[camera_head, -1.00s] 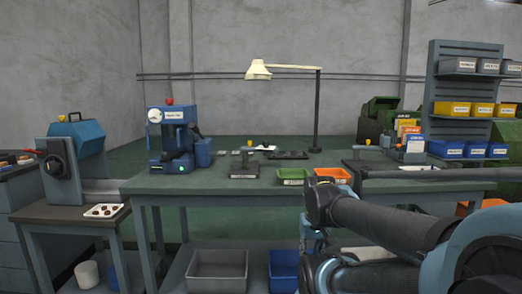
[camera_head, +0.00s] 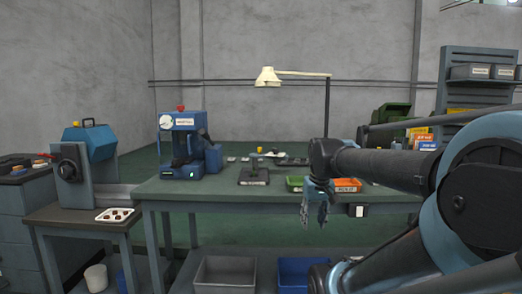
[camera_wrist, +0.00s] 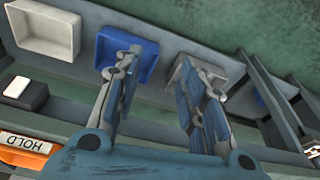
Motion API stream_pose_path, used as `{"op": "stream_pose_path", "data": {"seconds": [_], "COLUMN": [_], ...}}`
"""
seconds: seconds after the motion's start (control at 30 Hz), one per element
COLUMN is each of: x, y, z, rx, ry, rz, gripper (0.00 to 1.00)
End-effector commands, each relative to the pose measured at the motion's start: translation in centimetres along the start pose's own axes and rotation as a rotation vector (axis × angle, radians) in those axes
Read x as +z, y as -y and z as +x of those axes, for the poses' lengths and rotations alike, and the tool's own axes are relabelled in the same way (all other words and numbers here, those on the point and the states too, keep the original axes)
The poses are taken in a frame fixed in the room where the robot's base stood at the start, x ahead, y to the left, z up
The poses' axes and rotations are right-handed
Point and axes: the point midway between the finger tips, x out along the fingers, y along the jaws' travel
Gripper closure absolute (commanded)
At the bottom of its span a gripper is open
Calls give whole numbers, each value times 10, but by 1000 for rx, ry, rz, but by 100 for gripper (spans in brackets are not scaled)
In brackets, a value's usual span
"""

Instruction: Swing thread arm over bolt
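My gripper (camera_head: 317,208) hangs fingers down in front of the bench's front edge, near the green and orange trays. In the wrist view the gripper (camera_wrist: 157,62) is open and empty, with a wide gap between its fingers. A blue bench machine (camera_head: 182,145) stands at the bench's left end, with a dark arm-like part (camera_head: 206,137) on its right side. A small dark fixture (camera_head: 254,175) with a yellow-topped piece (camera_head: 259,150) behind it sits mid-bench. I cannot tell which part is the thread arm, and no bolt is clear. My gripper is apart from both.
The green tray (camera_head: 294,183) and orange tray (camera_head: 347,185) lie near the front edge. A black-and-white box (camera_head: 358,211) is on that edge. Below are a grey bin (camera_head: 225,273) and blue bin (camera_head: 298,272). A lamp (camera_head: 268,77) stands behind; a side machine (camera_head: 88,150) is left.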

Motion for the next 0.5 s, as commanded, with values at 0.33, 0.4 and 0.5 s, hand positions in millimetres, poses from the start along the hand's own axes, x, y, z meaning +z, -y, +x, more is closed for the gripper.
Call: {"op": "stream_pose_path", "data": {"seconds": [0.33, 0.4, 0.5], "x": [-137, -164, -202], "y": [14, 18, 23], "z": [-88, -102, -121], "rx": [-32, -38, -46], "ry": [-40, -49, -60], "rz": [-98, -116, -144], "gripper": [63, 63, 63]}}
